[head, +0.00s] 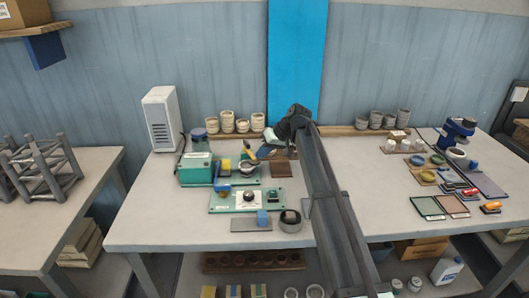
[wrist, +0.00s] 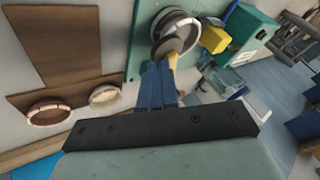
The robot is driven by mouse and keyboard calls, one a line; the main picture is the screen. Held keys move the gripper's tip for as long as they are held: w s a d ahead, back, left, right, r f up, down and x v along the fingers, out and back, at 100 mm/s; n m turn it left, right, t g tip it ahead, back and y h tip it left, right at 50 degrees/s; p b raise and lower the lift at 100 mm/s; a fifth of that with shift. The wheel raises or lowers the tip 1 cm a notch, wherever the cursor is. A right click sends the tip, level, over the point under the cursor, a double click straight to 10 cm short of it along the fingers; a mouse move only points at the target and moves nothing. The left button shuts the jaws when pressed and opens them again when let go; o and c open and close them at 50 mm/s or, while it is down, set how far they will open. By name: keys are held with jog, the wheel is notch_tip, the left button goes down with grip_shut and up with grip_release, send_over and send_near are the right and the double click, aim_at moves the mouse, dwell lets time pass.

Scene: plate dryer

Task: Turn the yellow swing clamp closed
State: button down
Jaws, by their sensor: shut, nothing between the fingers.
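A small yellow block (head: 226,164), which looks like the swing clamp, stands beside the green dryer unit (head: 195,169). In the wrist view the yellow clamp (wrist: 215,39) sits at the edge of the green housing (wrist: 245,32), right of a round pale cup (wrist: 172,33). I cannot tell its exact swing angle. My gripper (head: 251,154) is low over the green base, right of the clamp. In the wrist view my gripper's blue fingers with yellowish tips (wrist: 172,60) are together and empty. The tips are near the cup's rim, apart from the clamp; whether they touch the cup is unclear.
Beige cups (head: 243,125) stand behind. A white box (head: 162,118) stands back left. The table's front left is clear.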

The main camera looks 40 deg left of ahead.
aim_at(250, 160)
jog(key=shift+s+a+m+t, duration=0.1)
jog(key=shift+s+m+t, duration=0.5)
jog(key=shift+s+m, duration=0.45)
jog(key=shift+s+a, duration=0.3)
jog(key=shift+s, duration=0.25)
jog(key=shift+w, duration=0.1)
jog(key=w+d+r, duration=0.3)
jog(key=d+r, duration=0.5)
jog(key=shift+w+d, duration=0.15)
jog(key=shift+d, duration=0.25)
